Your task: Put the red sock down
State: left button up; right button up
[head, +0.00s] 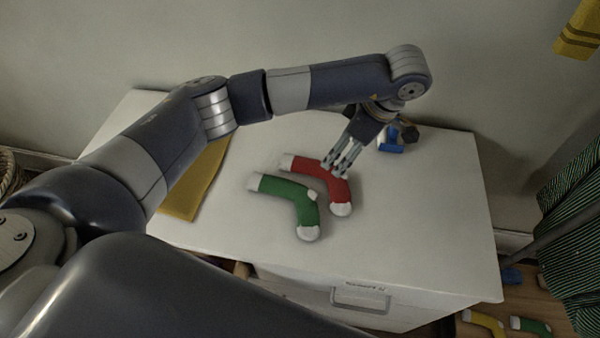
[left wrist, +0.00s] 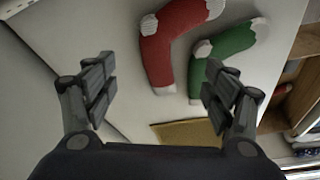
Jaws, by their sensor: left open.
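The red sock (head: 336,186) with white toe, heel and cuff lies on the white cabinet top (head: 432,219), just behind the green sock (head: 290,198). My left gripper (head: 339,167) is above the red sock in the head view and covers a little of it. In the left wrist view my left gripper (left wrist: 158,95) has its fingers spread wide with nothing between the tips. The red sock (left wrist: 166,42) lies beyond the fingers, and the green sock (left wrist: 230,45) is beside it on the right. My right gripper is not in view.
A yellow cloth (head: 190,190) lies at the left of the cabinet top. A blue object (head: 391,146) and a dark one are behind my gripper. The right part of the top is clear. More socks (head: 484,322) lie on the floor at the lower right.

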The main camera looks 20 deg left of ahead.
pick_arm(q)
jog(key=shift+y, duration=0.4)
jog(key=x, duration=0.5)
jog(key=shift+w+d+f+b, duration=0.15)
jog(key=shift+w+d+b, duration=0.05)
jog(key=shift+d+b, duration=0.15)
jog(key=p+x, duration=0.2)
jog(key=x, duration=0.2)
jog(key=shift+w+a+f, duration=0.15)
jog(key=shift+a+f, duration=0.1)
jog(key=shift+f, duration=0.05)
jog(key=shift+a+f, duration=0.1)
jog(key=shift+f, duration=0.15)
jog(key=c, duration=1)
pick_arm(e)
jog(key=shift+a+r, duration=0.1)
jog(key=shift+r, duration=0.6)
pick_arm(q)
jog(key=shift+r, duration=0.1)
